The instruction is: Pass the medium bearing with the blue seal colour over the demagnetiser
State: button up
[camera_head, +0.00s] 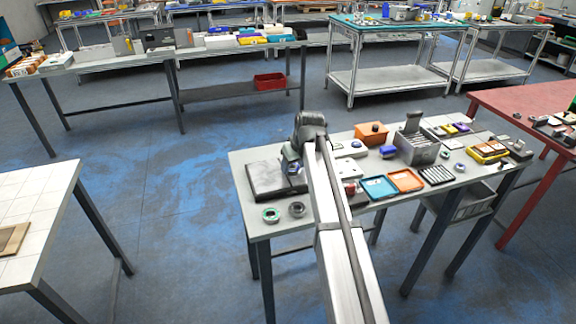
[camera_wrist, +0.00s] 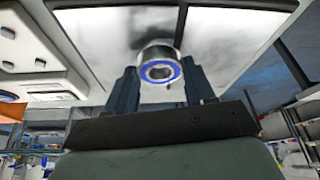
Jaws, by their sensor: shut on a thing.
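My gripper (camera_head: 291,167) is at the left end of the workbench, over the flat grey block that looks like the demagnetiser (camera_head: 262,182). In the wrist view my gripper (camera_wrist: 160,80) is shut on a bearing with a blue seal ring (camera_wrist: 160,71), held between the two dark fingers. The bearing's ring face points toward the wrist camera. Beyond it is the pale, smudged top of the demagnetiser (camera_wrist: 100,35), with a dark line across it. I cannot tell whether the bearing touches this surface or hangs just above it. In the head view the gripper and arm mostly hide the bearing.
A green-ringed bearing (camera_head: 270,215) and a grey bearing (camera_head: 297,210) lie in front of the block. A white device (camera_head: 350,148) is to its right. Further right are a blue tray (camera_head: 380,187), an orange tray (camera_head: 406,180) and a metal box (camera_head: 417,150).

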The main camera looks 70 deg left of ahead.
jog(key=shift+w, duration=2.2)
jog(key=shift+r, duration=0.15)
notch_tip(320, 180, up, 13)
jog(key=shift+r, duration=0.15)
dwell(0.5)
dwell(0.4)
